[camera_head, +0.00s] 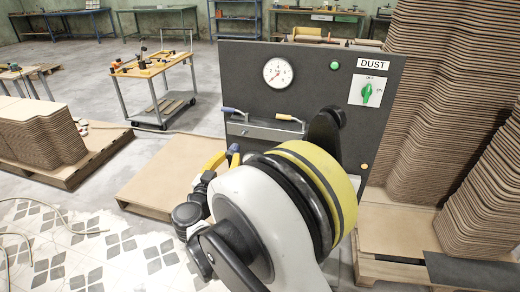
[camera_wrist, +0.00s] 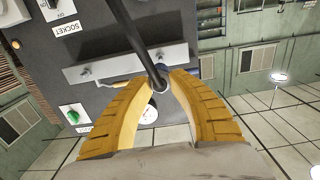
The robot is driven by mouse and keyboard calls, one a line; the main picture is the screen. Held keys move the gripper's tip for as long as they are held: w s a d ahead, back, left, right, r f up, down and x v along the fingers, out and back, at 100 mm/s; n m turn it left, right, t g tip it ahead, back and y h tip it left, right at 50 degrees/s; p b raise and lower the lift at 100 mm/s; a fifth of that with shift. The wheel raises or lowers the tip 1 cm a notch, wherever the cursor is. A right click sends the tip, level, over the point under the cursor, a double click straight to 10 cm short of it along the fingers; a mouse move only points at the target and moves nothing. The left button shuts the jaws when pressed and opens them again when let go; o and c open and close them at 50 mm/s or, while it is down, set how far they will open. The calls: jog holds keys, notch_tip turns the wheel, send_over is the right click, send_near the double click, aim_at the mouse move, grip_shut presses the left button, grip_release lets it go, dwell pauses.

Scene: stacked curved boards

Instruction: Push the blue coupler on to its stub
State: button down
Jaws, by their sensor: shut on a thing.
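My gripper (camera_wrist: 160,88) is in front of the dark panel, its yellow fingers shut on the blue coupler (camera_head: 234,150). In the head view a small blue part of the coupler shows beyond the yellow fingers, below the panel's ledge.
The panel (camera_head: 240,80) carries a gauge (camera_head: 278,72), a green lamp and a green switch (camera_head: 367,93). Blue (camera_head: 235,110) and yellow (camera_head: 288,118) handles stand at its ledge. Stacked curved boards (camera_head: 435,90) rise at right. A low pallet (camera_head: 150,188) lies left of my arm.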

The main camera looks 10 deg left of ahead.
aim_at(235, 145)
jog(key=shift+w+r, duration=0.1)
jog(key=shift+w, duration=0.45)
jog(key=shift+w+d+p, duration=0.2)
jog(key=shift+w+p, duration=0.1)
jog(key=shift+w, duration=2.25)
jog(key=shift+w+d, duration=0.15)
jog(key=shift+w, duration=1.1)
jog(key=c, duration=1.2)
grip_release()
jog(key=shift+w, duration=0.1)
jog(key=s, duration=0.8)
jog(key=s+a, duration=0.1)
jog(key=s, duration=0.3)
